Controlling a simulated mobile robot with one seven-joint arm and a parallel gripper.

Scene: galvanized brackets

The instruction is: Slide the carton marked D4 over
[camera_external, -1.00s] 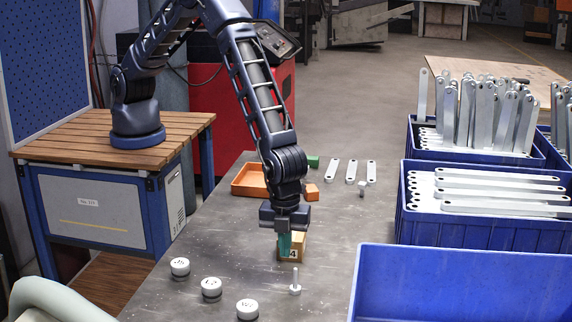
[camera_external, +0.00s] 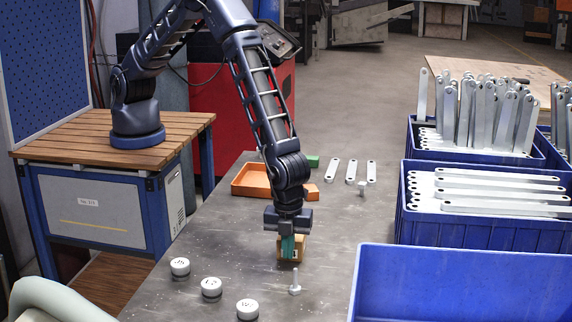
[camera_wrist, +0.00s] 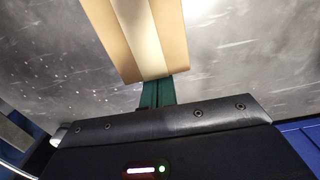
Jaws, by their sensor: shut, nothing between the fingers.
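The carton (camera_external: 300,249) is a small tan box on the grey table, partly hidden behind my fingers in the outside view. Its marking is mostly covered and I cannot read it now. In the wrist view the carton (camera_wrist: 120,40) shows a tan body with a paler strip, at the top just beyond my fingertips. My gripper (camera_external: 288,255) is shut, its teal fingers pointing down on the near side of the carton. The fingers also show in the wrist view (camera_wrist: 157,92). They look close against the carton, but I cannot tell if they touch.
A pale upright peg (camera_external: 294,281) stands just in front of the carton. White round pieces (camera_external: 211,287) sit to the front left. An orange tray (camera_external: 251,180), an orange block (camera_external: 312,190) and metal brackets (camera_external: 351,171) lie behind. A blue bin (camera_external: 460,285) stands at right.

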